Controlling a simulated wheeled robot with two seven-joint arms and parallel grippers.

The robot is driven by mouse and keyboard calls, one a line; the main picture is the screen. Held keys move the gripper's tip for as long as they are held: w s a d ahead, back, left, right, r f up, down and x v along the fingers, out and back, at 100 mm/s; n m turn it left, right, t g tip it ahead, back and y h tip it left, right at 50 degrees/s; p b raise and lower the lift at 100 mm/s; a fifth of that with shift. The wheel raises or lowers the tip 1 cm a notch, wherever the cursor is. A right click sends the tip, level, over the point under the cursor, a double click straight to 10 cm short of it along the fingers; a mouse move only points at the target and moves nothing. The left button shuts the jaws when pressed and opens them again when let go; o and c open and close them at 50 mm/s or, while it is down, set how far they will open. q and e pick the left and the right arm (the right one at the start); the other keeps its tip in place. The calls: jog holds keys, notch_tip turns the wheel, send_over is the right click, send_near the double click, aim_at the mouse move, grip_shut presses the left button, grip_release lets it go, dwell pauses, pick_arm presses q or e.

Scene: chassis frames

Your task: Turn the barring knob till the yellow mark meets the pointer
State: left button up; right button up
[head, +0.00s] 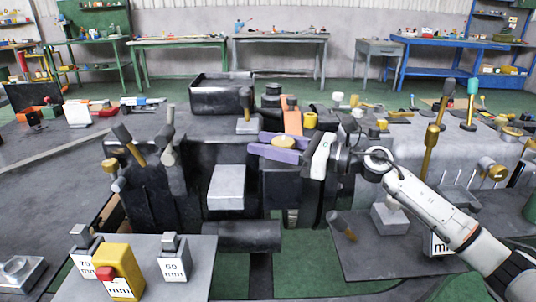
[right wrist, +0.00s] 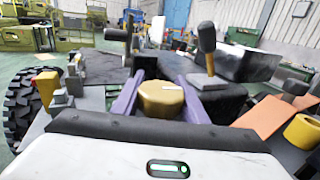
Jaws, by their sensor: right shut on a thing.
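The barring knob is a round gold knob; it shows in the head view (head: 283,142) and in the right wrist view (right wrist: 158,102). The two purple fingers of my right gripper (head: 279,147) lie one on each side of it, shut on it. In the right wrist view the fingers (right wrist: 158,96) flank the knob too. A short pale mark (right wrist: 171,91) shows on the knob's top; I cannot tell that it is the yellow mark. I cannot make out the pointer. My left gripper is not in view.
A dark open bin (head: 222,97) stands behind to the left. Several upright levers, one teal-topped (head: 471,100), rise around the dark bench. Weight blocks sit on a plate at front left.

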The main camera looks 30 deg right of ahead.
jog(key=b, duration=0.1)
jog(key=n+g+y+b, duration=0.1)
jog(key=b, duration=0.1)
jog(key=shift+s+a+f+y, duration=0.1)
jog(key=shift+f+y, duration=0.2)
jog(key=shift+f, duration=0.05)
jog(key=shift+a+r+n+g+y+b, duration=0.1)
jog(key=shift+n+g+y+b, duration=0.35)
jog(key=shift+n+b, duration=0.2)
jog(key=shift+s+a+r+n+g+y+b, duration=0.15)
jog(key=shift+n+g+y+b, duration=0.15)
jog(key=shift+g+b, duration=0.2)
jog(key=n+g+y, duration=0.1)
jog(key=n+g+y+b, duration=0.1)
jog(key=shift+s+a+r+g, duration=0.15)
jog(key=shift+s+g, duration=0.1)
jog(key=shift+g, duration=0.1)
jog(key=shift+s+n+g+y, duration=0.15)
jog(key=shift+n+g+y, duration=0.15)
jog(key=shift+g, duration=0.2)
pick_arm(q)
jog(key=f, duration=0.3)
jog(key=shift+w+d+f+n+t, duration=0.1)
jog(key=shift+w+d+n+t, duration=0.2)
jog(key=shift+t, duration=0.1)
pick_arm(e)
jog(key=shift+a+n+g, duration=0.1)
jog(key=shift+n+g, duration=0.15)
jog(key=shift+g, duration=0.05)
